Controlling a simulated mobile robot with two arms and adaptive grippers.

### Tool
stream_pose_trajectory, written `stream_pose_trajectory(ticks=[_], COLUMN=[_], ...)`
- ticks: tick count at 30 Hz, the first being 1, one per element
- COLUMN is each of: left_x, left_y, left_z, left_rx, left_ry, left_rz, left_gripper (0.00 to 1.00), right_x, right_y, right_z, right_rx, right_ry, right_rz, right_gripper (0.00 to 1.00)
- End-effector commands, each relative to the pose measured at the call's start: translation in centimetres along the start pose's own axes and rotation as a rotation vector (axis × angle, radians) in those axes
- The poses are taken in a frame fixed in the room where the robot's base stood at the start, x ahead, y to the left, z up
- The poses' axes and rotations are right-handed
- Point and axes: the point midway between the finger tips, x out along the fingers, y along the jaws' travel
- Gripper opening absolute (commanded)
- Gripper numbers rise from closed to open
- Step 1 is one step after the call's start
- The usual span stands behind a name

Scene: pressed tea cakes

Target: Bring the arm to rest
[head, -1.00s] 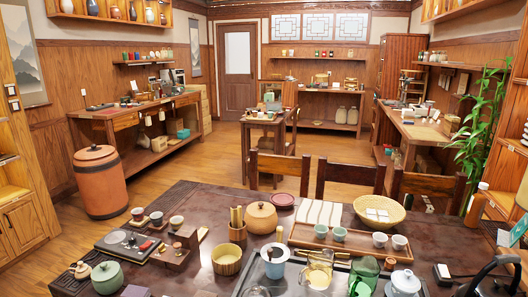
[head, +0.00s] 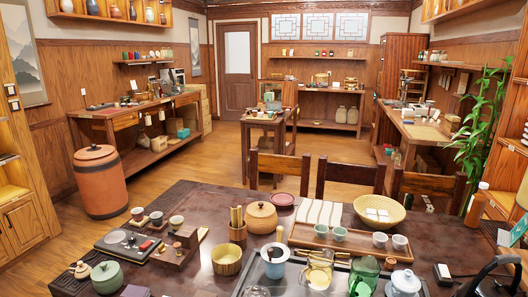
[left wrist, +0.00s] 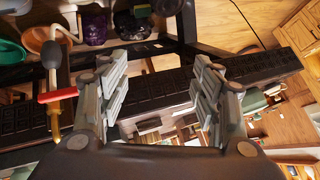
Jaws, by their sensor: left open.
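My left gripper (left wrist: 160,88) shows in the left wrist view, its two grey jointed fingers spread wide apart. Nothing is between the fingers, so it is open and empty. Behind them runs a long dark bar with a ridged pattern (left wrist: 160,103). Neither of my grippers shows in the head view, and my right gripper is in no view.
In the head view a dark wooden table (head: 200,285) fills the front, crowded with tea ware. It holds a green lidded pot (head: 107,277), a wooden tray (head: 345,241) and a woven basket (head: 380,209). Chairs (head: 278,168) stand behind it. Open floor (head: 215,160) lies at left centre.

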Motion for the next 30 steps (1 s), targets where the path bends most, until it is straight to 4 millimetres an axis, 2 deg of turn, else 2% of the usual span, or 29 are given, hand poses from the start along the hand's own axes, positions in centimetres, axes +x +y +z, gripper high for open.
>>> stream_pose_trajectory(ticks=[1, 3, 8, 14, 20, 24, 30], left_x=[-0.3, -0.8, -3.1, 1.5, 6.5, 10.3, 14.4], left_y=[1.2, 2.8, 6.3, 7.8, 10.0, 12.0, 14.7], left_z=[1.9, 4.3, 9.0, 10.8, 14.1, 17.7, 24.0], left_rx=[-0.041, -0.090, -0.179, -0.170, -0.162, -0.155, -0.144], left_ry=[-0.069, -0.161, -0.357, -0.374, -0.400, -0.422, -0.455], left_rz=[0.051, 0.119, 0.268, 0.268, 0.275, 0.281, 0.290], left_gripper=[0.59, 0.59, 0.59, 0.59, 0.59, 0.59, 0.59], right_x=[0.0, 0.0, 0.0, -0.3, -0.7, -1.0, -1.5], right_y=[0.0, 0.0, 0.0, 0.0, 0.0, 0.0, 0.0], right_z=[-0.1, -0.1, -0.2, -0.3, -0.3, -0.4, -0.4], right_rx=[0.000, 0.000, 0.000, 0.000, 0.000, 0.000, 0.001], right_ry=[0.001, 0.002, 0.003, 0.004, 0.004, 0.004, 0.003], right_rz=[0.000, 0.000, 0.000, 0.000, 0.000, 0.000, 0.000], right_gripper=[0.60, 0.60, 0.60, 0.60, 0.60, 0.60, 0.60])
